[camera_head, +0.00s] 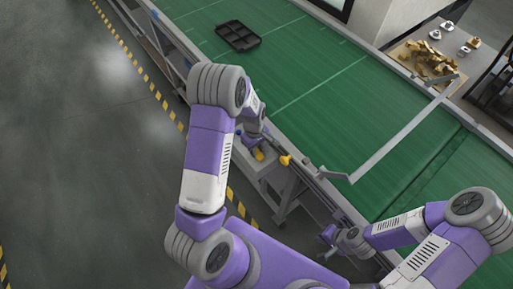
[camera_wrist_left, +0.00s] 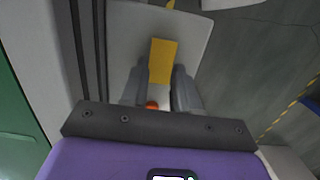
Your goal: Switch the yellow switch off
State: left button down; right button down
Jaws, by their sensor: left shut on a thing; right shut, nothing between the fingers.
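The yellow switch (camera_wrist_left: 162,60) shows in the left wrist view as a flat yellow piece in front of a pale grey panel (camera_wrist_left: 122,38). My left gripper (camera_wrist_left: 159,82) has a finger on each side of its near end and is shut on it. An orange-red round part (camera_wrist_left: 152,105) shows between the fingers near their base. In the head view the yellow switch (camera_head: 259,154) is a small patch at the conveyor's near side, just below my left gripper (camera_head: 254,144), partly hidden by the arm. My right gripper (camera_head: 326,238) is shut and empty beside the conveyor's near edge, lower right.
A yellow knob-like part (camera_head: 285,160) sits on the conveyor frame right of the left gripper. The green conveyor (camera_head: 330,90) carries a black tray (camera_head: 238,36) and a grey angled bar (camera_head: 395,140). A board with brass-coloured parts (camera_head: 428,60) stands beyond. Floor at left is clear.

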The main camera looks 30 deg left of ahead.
pick_arm(q)
jog(key=c, duration=0.8)
grip_release()
jog(key=shift+c, duration=0.2)
jog(key=shift+r, duration=0.1)
notch_tip(320, 180, up, 8)
jog(key=shift+w+a+f, duration=0.15)
jog(key=shift+a+f, duration=0.1)
jog(key=shift+a, duration=0.1)
pick_arm(e)
jog(key=shift+r, duration=0.25)
